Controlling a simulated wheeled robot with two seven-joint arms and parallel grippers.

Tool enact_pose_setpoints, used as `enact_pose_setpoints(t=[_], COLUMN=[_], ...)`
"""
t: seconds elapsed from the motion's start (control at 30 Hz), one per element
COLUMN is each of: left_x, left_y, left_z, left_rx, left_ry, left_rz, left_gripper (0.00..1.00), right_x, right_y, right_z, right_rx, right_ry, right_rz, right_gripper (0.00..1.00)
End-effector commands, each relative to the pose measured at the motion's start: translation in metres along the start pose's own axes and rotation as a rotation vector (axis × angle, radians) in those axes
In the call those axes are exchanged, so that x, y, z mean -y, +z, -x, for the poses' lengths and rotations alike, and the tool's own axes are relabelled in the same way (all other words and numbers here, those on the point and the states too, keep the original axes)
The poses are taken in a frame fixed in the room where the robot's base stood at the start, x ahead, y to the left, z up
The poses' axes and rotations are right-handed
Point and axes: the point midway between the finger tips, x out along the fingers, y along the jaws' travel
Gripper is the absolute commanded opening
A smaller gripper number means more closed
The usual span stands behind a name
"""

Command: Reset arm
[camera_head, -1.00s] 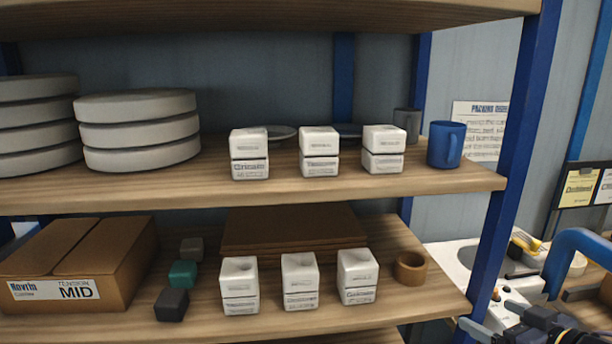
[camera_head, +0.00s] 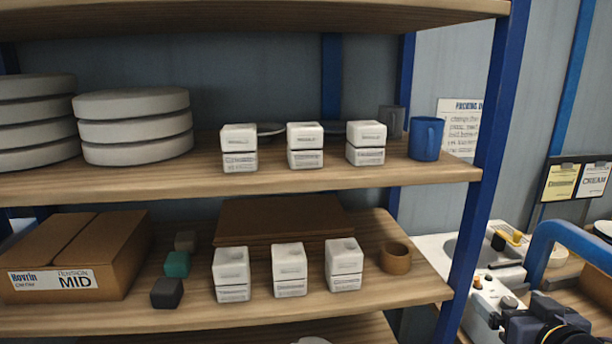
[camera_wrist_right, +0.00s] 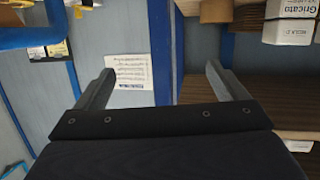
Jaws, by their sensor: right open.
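My right gripper (camera_wrist_right: 158,85) is open and empty in the wrist view, its two grey fingers apart in front of the blue-grey wall. In the head view part of my right arm and its dark wrist (camera_head: 556,326) show at the lower right corner, to the right of the shelf's blue post. The fingers are hard to make out there. My left gripper is not in view.
The blue-posted shelf (camera_head: 400,175) holds stacked grey plates (camera_head: 135,128), white boxes (camera_head: 305,145) and a blue mug (camera_head: 426,138). Below are a cardboard box (camera_head: 75,255) and more white boxes (camera_head: 289,268). A white machine (camera_head: 492,300) stands behind my right arm.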

Motion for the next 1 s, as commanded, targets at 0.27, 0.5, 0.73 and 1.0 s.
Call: enact_pose_setpoints(t=[0.27, 0.5, 0.73, 1.0], left_x=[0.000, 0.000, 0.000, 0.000], left_y=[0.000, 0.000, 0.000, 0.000], left_z=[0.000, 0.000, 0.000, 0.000], left_rx=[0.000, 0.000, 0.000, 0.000], left_ry=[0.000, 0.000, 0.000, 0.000], left_rz=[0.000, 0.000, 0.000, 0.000], left_gripper=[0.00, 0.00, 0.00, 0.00], right_x=[0.024, 0.117, 0.155, 0.156], right_y=[0.068, 0.147, 0.164, 0.164], right_z=[0.048, 0.120, 0.153, 0.154], right_rx=[0.304, 0.718, 0.840, 0.844], right_ry=[0.123, -0.156, -0.323, -0.326], right_rz=[-0.181, -0.276, -0.284, -0.286], right_gripper=[0.93, 0.93, 0.93, 0.78])
